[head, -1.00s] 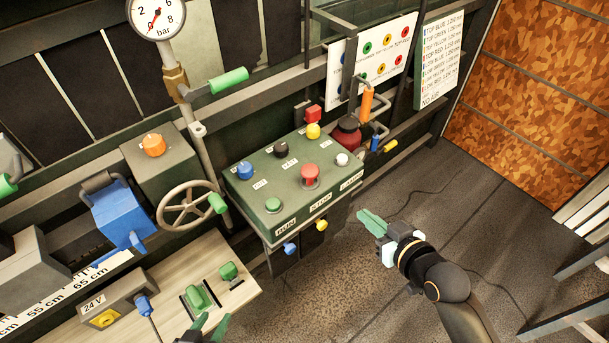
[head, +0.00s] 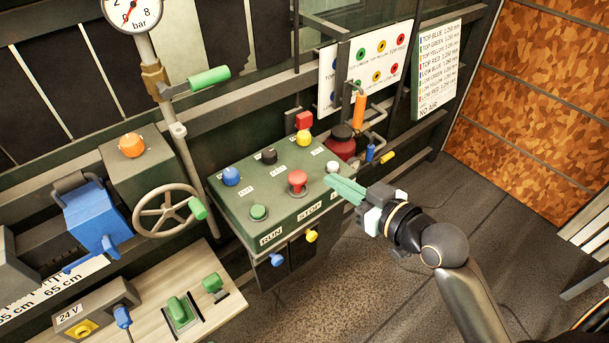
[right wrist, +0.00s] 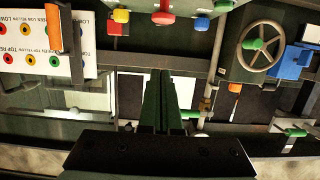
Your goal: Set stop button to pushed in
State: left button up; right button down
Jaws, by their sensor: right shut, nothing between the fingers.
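The stop button is the red mushroom button (head: 297,178) on the sloping top of the green control box (head: 240,207), above the "STOP" label. Its red head stands above a dark collar; how deep it sits I cannot tell. It also shows at the top of the right wrist view (right wrist: 163,14). My right gripper (head: 332,185) is shut and empty, its green fingers pointing left at the box's right end, a little right of the red button and apart from it. The fingers hide part of the right label. My left gripper is not in view.
A green button (head: 259,212), blue knob (head: 231,176), black knob (head: 269,156), yellow knob (head: 303,138) and white button (head: 333,167) surround the red one. A valve wheel (head: 166,210) stands left of the box. Open floor lies to the right.

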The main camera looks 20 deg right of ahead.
send_over(298, 183)
jog(key=s+d, duration=0.1)
jog(key=d, duration=0.1)
notch_tip(298, 183, down, 2)
jog(key=f, duration=0.1)
jog(key=f+b, duration=0.1)
jog(key=f, duration=0.1)
jog(key=shift+w+a+f, duration=0.2)
jog(key=shift+w+f, duration=0.05)
jog(key=shift+f, duration=0.45)
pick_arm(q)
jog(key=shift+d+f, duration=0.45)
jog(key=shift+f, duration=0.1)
